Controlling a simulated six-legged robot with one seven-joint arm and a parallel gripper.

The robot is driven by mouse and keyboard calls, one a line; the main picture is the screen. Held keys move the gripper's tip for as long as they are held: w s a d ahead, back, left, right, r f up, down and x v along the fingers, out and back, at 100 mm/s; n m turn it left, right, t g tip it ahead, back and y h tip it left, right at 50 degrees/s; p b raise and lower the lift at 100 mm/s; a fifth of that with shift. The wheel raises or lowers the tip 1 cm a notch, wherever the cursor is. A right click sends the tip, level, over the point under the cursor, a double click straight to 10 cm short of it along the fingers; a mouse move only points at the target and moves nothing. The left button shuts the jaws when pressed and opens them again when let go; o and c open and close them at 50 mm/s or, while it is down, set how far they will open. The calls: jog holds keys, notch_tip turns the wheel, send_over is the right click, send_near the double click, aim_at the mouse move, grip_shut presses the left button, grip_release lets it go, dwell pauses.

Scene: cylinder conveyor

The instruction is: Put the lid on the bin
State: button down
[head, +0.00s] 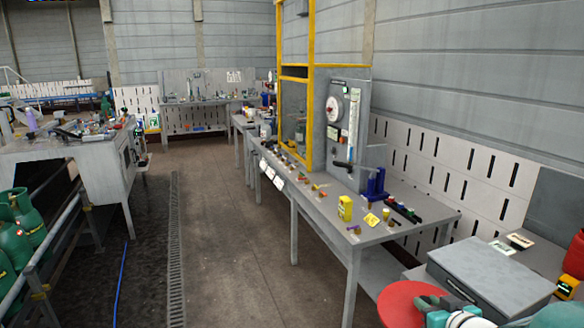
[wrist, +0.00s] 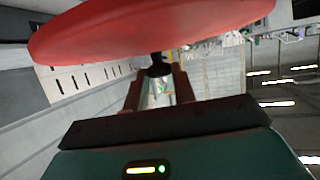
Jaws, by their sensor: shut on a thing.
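The red round lid (head: 402,304) is at the bottom right of the head view, partly cut off by the lower edge. In the wrist view the lid (wrist: 150,32) fills the top of the picture. My gripper (wrist: 158,76) is shut on the lid's dark knob. In the head view my teal gripper (head: 434,303) is beside the lid, and its fingertips are hard to make out. The bin cannot be made out for certain. A red curved body (head: 575,255) is cut off by the right edge of the head view, and I cannot tell whether it is the bin.
A grey box (head: 488,268) stands just behind the lid and my gripper. A long grey workbench (head: 335,233) with small parts, a blue vise (head: 376,184) and a yellow box (head: 345,208) is beyond it. Green gas cylinders (head: 22,222) stand at the left. The middle floor is clear.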

jog(key=w+a+f, duration=0.3)
jog(key=a+f, duration=0.5)
jog(key=f, duration=0.4)
jog(key=w+a+f+m+h, duration=0.1)
jog(key=w+a+f, duration=0.2)
jog(key=a+f, duration=0.6)
notch_tip(320, 180, down, 4)
jog(key=shift+w+f, duration=0.1)
jog(key=shift+w, duration=0.15)
